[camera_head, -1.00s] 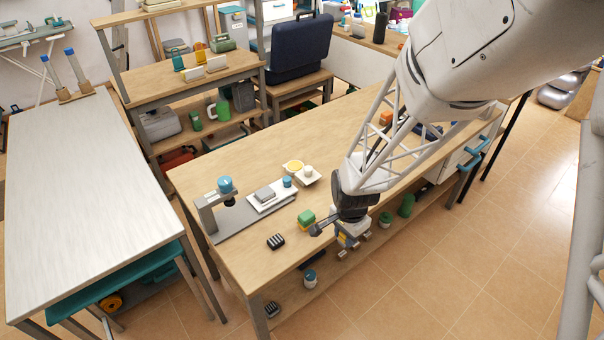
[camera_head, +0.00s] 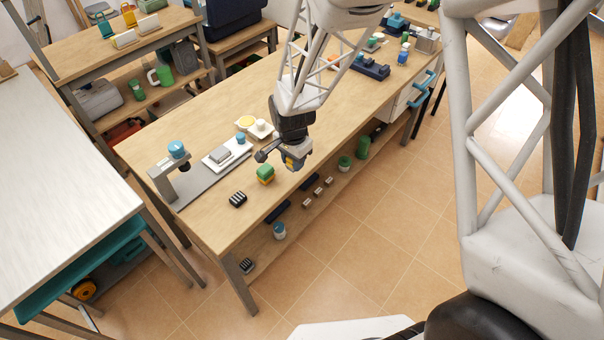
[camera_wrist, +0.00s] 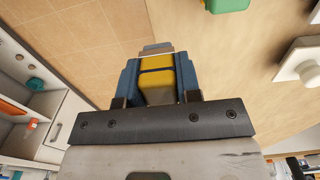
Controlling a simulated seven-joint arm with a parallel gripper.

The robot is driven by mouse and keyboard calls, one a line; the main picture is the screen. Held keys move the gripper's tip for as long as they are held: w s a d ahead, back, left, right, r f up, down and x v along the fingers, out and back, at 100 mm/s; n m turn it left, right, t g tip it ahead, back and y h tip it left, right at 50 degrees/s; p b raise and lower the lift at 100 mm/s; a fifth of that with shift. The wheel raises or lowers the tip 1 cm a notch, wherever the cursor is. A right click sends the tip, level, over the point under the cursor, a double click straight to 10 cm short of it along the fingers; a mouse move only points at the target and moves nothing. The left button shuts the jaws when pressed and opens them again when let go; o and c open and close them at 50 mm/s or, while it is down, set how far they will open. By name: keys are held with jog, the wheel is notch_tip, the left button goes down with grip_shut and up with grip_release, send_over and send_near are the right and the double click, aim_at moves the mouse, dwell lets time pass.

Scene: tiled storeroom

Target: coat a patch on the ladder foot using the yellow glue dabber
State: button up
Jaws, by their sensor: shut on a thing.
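My gripper (camera_head: 293,162) is over the front edge of the long wooden table, jaws shut on the yellow glue dabber (camera_wrist: 156,80). In the wrist view the yellow body sits between the blue fingers, with a grey end beyond them. The dabber touches nothing else that I can see. The ladder foot is not plain to me: it may be the grey block (camera_head: 220,155) on a white plate, or the black ribbed piece (camera_head: 237,199) near the front edge. Both lie left of my gripper.
A green and yellow block (camera_head: 265,174) stands just left of my gripper. A grey press-like stand (camera_head: 163,184) is at the left end. Table space to the right is partly clear.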

notch_tip(320, 180, up, 4)
send_over(247, 121)
jog(key=shift+w+f, duration=0.1)
jog(key=shift+f, duration=0.1)
jog(key=shift+f, duration=0.1)
jog(key=shift+f, duration=2.9)
jog(key=shift+f, duration=0.65)
dwell(0.9)
jog(key=shift+r, duration=0.1)
notch_tip(247, 121, up, 7)
dwell(1.1)
